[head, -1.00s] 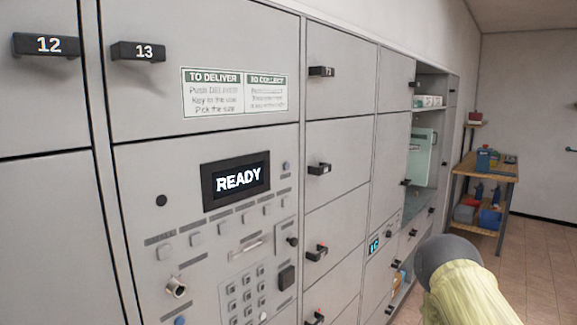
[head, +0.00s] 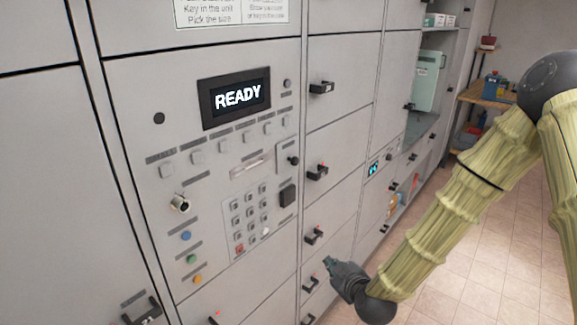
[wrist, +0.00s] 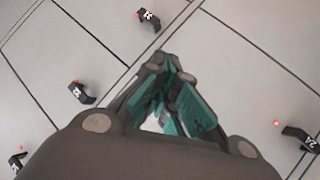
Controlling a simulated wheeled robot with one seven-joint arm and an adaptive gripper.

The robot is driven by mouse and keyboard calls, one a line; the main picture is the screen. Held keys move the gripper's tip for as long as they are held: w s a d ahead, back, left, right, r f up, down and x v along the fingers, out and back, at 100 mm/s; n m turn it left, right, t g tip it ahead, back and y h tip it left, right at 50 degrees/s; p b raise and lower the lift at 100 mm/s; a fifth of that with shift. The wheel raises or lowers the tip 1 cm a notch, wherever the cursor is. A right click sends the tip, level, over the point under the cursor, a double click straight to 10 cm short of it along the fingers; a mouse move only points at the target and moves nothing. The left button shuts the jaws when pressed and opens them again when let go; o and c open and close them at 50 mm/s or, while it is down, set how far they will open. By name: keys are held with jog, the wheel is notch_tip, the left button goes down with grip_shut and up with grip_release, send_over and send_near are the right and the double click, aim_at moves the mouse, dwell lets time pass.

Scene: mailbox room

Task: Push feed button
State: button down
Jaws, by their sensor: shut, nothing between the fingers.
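The control panel (head: 220,190) is set into the locker wall, with its display (head: 236,96) reading READY. A row of square grey buttons (head: 198,158) runs below the display. A blue button (head: 186,236), a green button (head: 191,259) and an orange button (head: 197,279) sit at its lower left, and a keypad (head: 249,217) at its lower right. The labels are too small to read, so I cannot tell which is the feed button. My gripper (head: 329,262) is shut and empty, right of and below the keypad, before the locker doors. It also shows in the wrist view (wrist: 167,65), apart from any button.
Black door handles stick out around the panel, one (head: 316,173) right of the keypad and one (head: 314,236) just above my gripper. A wooden shelf (head: 485,95) stands at the back right. The tiled floor (head: 450,270) at the right is clear.

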aim_at(287, 83)
jog(key=w+a+r+n+t, duration=0.1)
jog(key=w+r+t, duration=0.15)
jog(key=r, duration=0.45)
jog(key=w+a+r+n+t+y, duration=0.1)
jog(key=w+r+n, duration=0.15)
jog(key=r, duration=0.45)
jog(key=w+a+r+t, duration=0.1)
jog(key=w+r+t, duration=0.15)
jog(key=r, duration=0.45)
notch_tip(287, 83, up, 24)
jog(key=w+n+t, duration=0.2)
jog(key=n+t, duration=0.1)
jog(key=t, duration=0.1)
jog(key=shift+d+t, duration=0.3)
jog(key=shift+d, duration=0.05)
jog(key=shift+a+n, duration=0.1)
jog(key=shift+n, duration=0.15)
jog(key=w+a+p, duration=0.1)
jog(key=w+a, duration=0.4)
jog(key=a, duration=0.2)
jog(key=shift+w+a, duration=0.15)
jog(key=shift+w+a, duration=0.2)
jog(key=shift+a, duration=0.05)
